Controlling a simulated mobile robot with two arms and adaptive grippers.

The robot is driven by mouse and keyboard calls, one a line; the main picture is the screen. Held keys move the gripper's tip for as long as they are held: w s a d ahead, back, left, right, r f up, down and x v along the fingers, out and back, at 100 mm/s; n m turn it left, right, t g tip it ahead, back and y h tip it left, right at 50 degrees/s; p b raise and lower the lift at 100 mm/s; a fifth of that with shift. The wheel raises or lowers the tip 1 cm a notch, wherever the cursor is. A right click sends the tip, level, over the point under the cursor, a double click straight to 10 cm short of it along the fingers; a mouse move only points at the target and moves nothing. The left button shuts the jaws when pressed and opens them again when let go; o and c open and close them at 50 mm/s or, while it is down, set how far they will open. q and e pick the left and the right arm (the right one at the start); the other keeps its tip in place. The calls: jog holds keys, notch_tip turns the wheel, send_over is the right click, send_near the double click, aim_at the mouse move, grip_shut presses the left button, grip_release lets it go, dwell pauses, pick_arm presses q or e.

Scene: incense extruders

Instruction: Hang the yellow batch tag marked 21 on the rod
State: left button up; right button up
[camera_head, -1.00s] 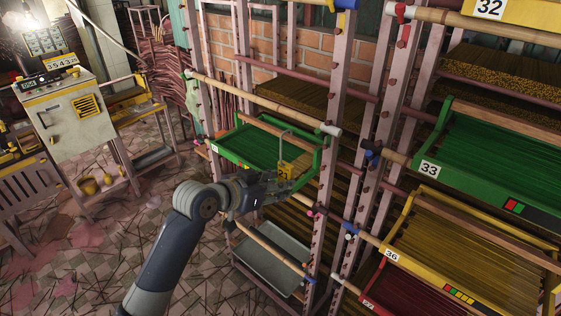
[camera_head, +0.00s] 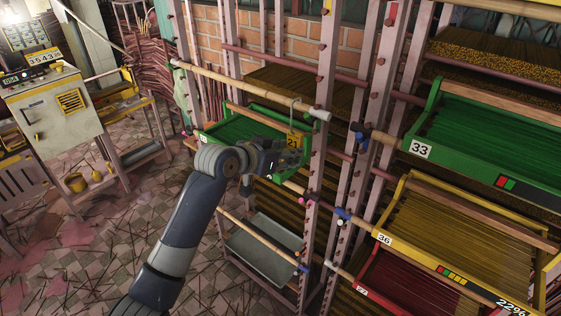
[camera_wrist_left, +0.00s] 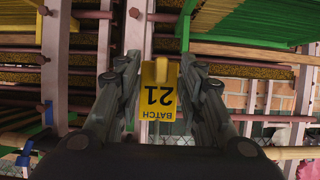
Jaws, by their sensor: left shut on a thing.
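The yellow batch tag (camera_head: 294,141), marked 21, is held by my left gripper (camera_head: 280,152) beside the upright of the middle rack. In the left wrist view the tag (camera_wrist_left: 158,103) appears upside down, reading BATCH 21, between the two fingers of my left gripper (camera_wrist_left: 158,72). A thin wire hook (camera_head: 291,118) rises from the tag to a pale bamboo rod (camera_head: 235,90) with a white end cap. The hook's top overlaps the rod near its right end; I cannot tell whether it is over the rod or in front of it. My right gripper is out of view.
A green tray (camera_head: 235,127) sits below the rod, behind my gripper. A rack upright (camera_head: 322,75) stands close to the rod's capped end. Trays 33 (camera_head: 421,149) and 36 (camera_head: 384,239) are to the right. Open floor (camera_head: 110,235) lies at the left.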

pick_arm(q)
jog(key=shift+w+d+f+b, duration=0.1)
jog(key=shift+w+d+b, duration=0.75)
jog(key=shift+w, duration=0.3)
jog(key=shift+w+d+f, duration=0.1)
jog(key=shift+w, duration=0.05)
jog(key=shift+f, duration=0.65)
jog(key=o, duration=1)
jog(key=shift+o, duration=0.2)
jog(key=o, duration=0.3)
